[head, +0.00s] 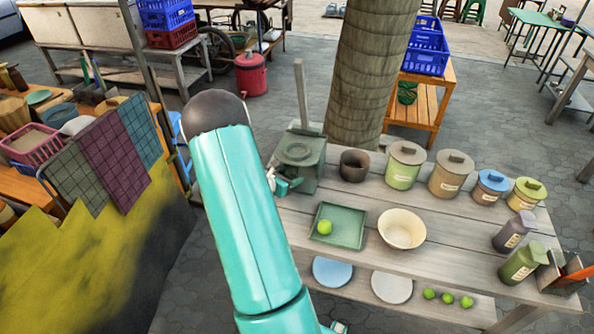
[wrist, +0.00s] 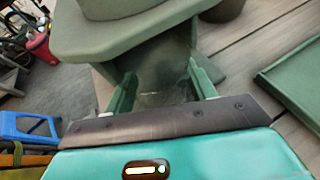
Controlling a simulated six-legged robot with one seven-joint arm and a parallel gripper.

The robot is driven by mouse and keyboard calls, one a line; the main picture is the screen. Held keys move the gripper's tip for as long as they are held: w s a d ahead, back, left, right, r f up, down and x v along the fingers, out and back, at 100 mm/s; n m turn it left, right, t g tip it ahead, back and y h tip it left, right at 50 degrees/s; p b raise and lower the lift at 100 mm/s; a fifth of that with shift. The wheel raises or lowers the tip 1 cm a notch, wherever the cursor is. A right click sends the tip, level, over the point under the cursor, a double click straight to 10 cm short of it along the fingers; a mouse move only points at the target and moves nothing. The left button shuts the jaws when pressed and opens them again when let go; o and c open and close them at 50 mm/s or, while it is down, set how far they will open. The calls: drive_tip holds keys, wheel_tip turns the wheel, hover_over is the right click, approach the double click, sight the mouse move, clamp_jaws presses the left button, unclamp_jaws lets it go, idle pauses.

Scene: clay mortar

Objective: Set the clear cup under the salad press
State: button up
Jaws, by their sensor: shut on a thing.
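The salad press (head: 300,155) is a green stand with a round top and an upright lever, at the back left of the wooden table. In the wrist view, the press (wrist: 115,38) fills the top, its broad plate overhanging the space ahead of my fingers. My gripper (wrist: 162,76) is shut on the clear cup (wrist: 163,88), a faint see-through shape between the two green fingers. The cup is below the plate's level, at the press's front opening; how far under it sits I cannot tell. In the head view my gripper (head: 285,184) is beside the press, and the cup cannot be made out.
A dark pot (head: 354,165) stands just right of the press. A green tray (head: 339,226) with a lime and a cream bowl (head: 402,229) are nearer. Several lidded jars line the table's right side. A thick trunk (head: 370,70) rises behind the table.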

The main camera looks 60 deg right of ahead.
sight(293, 171)
drive_tip(key=d, duration=0.2)
drive_tip(key=s+d, duration=0.1)
drive_tip(key=d, duration=0.1)
drive_tip(key=shift+d, duration=0.35)
drive_tip(key=shift+f, duration=0.3)
drive_tip(key=shift+f, duration=0.2)
drive_tip(key=o, duration=1.1)
drive_tip(key=shift+r, duration=0.1)
drive_tip(key=shift+w+a+r, duration=0.1)
drive_tip(key=shift+r, duration=0.05)
drive_tip(key=v, duration=1.1)
drive_tip(key=shift+a+r, duration=0.1)
drive_tip(key=shift+a, duration=0.3)
